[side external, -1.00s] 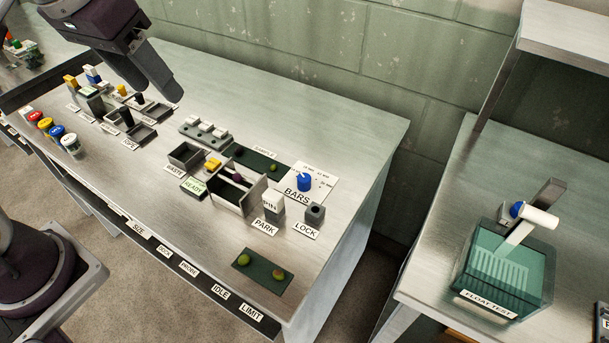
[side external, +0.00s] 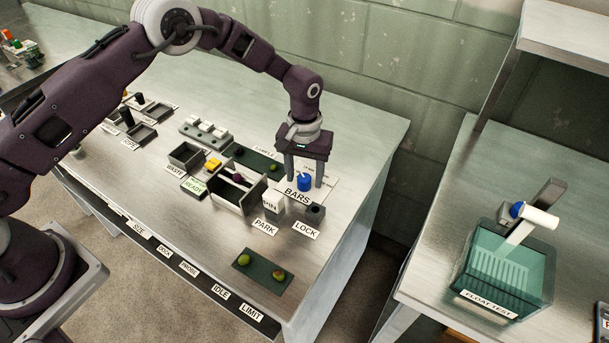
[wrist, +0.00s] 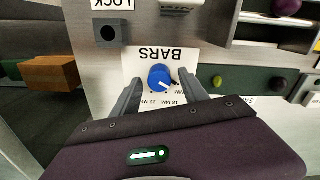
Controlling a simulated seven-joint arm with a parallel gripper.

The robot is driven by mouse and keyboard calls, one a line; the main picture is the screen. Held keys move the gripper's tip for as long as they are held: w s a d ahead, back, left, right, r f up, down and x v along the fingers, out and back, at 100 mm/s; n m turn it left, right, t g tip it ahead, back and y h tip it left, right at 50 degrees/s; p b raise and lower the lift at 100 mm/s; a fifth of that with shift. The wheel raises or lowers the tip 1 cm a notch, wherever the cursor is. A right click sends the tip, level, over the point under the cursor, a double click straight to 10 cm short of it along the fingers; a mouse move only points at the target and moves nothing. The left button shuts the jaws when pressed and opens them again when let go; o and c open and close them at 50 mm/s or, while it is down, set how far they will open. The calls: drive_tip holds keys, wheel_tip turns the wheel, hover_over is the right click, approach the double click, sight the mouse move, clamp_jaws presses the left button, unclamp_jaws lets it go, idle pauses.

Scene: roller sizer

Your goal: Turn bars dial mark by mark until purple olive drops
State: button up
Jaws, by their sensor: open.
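The blue bars dial (side external: 304,182) stands on a white card labelled BARS, and it also shows in the wrist view (wrist: 160,78) with a white pointer on top. My gripper (side external: 304,180) is above the dial, fingers pointing down, open, one finger on each side of it. In the wrist view the fingers (wrist: 164,92) flank the dial with gaps. The marks on the card are partly hidden by my gripper. The purple olive (side external: 238,178) sits on the bars of the sizer box (side external: 226,196), and also shows in the wrist view (wrist: 286,7).
A green sample strip (side external: 250,156) with olives lies behind the sizer. Another green strip (side external: 262,272) holds two olives in front. The float test tank (side external: 500,270) stands on the right bench.

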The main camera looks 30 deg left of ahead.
drive_tip(key=shift+f, duration=0.4)
drive_tip(key=shift+c, duration=0.4)
clamp_jaws()
drive_tip(key=m, duration=0.4)
drive_tip(key=shift+d+m, duration=0.1)
drive_tip(key=shift+m, duration=1.7)
